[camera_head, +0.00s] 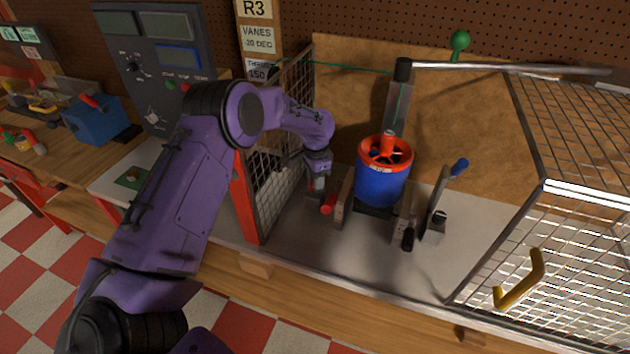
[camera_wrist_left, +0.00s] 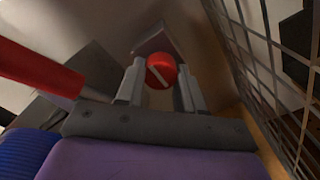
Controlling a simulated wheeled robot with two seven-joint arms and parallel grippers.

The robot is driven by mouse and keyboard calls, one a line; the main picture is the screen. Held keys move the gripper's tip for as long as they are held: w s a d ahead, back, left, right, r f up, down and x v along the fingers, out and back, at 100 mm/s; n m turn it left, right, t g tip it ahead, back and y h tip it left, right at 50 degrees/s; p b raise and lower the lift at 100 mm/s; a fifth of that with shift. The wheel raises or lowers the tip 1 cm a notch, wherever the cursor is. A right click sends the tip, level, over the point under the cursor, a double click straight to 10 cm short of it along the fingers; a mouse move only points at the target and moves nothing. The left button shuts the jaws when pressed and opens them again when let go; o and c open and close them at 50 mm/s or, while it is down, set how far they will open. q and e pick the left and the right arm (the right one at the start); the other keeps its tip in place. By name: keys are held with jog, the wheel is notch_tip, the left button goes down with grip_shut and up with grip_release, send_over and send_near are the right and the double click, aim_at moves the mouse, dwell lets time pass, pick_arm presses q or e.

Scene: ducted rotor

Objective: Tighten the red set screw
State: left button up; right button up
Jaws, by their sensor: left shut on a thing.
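The red set screw (camera_wrist_left: 161,70) shows in the left wrist view as a round red head with a pale slot running diagonally. My left gripper (camera_wrist_left: 160,92) has one finger on each side of this head and is shut on it. In the head view my left gripper (camera_head: 317,186) points down between the mesh panel and the rotor's stand. The ducted rotor (camera_head: 380,185), a blue duct with a red rim and hub, sits in the stand right of the gripper. My right gripper is not in view.
A mesh panel (camera_head: 285,150) stands close left. A wire cage with a yellow handle (camera_head: 520,282) is farther right.

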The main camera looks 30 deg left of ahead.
pick_arm(q)
jog(key=o, duration=1)
jog(key=shift+o, duration=0.2)
jog(key=shift+r, duration=0.3)
notch_tip(320, 180, up, 10)
jog(key=b, duration=0.3)
